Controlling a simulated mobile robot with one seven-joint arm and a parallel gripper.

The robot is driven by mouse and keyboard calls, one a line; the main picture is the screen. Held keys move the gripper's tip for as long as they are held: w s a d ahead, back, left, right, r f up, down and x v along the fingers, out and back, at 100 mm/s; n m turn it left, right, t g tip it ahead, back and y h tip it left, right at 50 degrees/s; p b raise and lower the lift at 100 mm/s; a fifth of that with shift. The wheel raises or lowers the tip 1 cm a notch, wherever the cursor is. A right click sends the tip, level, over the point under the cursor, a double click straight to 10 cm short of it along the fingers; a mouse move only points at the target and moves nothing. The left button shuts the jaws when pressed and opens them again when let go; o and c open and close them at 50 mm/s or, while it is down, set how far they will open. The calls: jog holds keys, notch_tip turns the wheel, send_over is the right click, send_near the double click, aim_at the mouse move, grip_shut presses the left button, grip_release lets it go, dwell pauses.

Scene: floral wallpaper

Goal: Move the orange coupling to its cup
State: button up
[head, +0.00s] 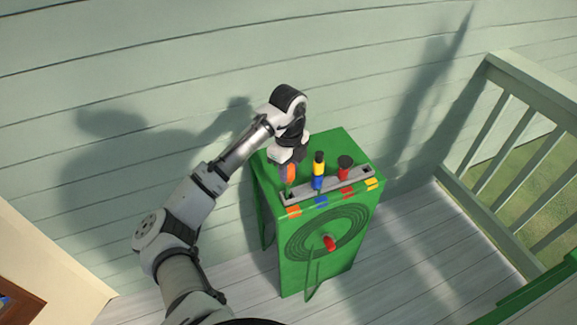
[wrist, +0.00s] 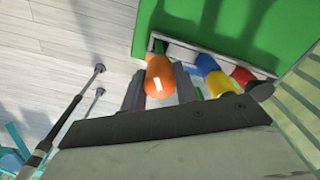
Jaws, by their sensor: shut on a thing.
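The orange coupling (head: 289,173) is between the fingers of my gripper (head: 288,160), at the left end of a grey rack (head: 345,186) on the green cabinet. In the wrist view the rounded orange coupling (wrist: 159,77) sits between the two dark fingers (wrist: 160,88), which are shut on it. A little green shows just below it, and I cannot tell whether the coupling touches the rack. Orange, blue, red and yellow marks (head: 371,184) line the cabinet's front edge; the orange mark (head: 294,211) is at the left. The cup openings are mostly hidden.
A blue piece with a yellow and black top (head: 318,170) and a red piece with a black top (head: 345,168) stand right of my gripper. The cabinet (head: 335,145) has a coiled hose and red knob (head: 330,242) in front. A railing (head: 510,150) is at right.

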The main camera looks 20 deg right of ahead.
aim_at(289, 166)
jog(key=shift+f+b, duration=1.15)
jog(key=shift+f, duration=1.1)
jog(key=shift+f+b, duration=0.4)
jog(key=shift+f, duration=1.1)
dwell(0.3)
jog(key=o, duration=1.1)
jog(key=shift+c, duration=0.2)
jog(key=shift+r, duration=0.1)
notch_tip(289, 166, up, 14)
jog(key=shift+f, duration=0.2)
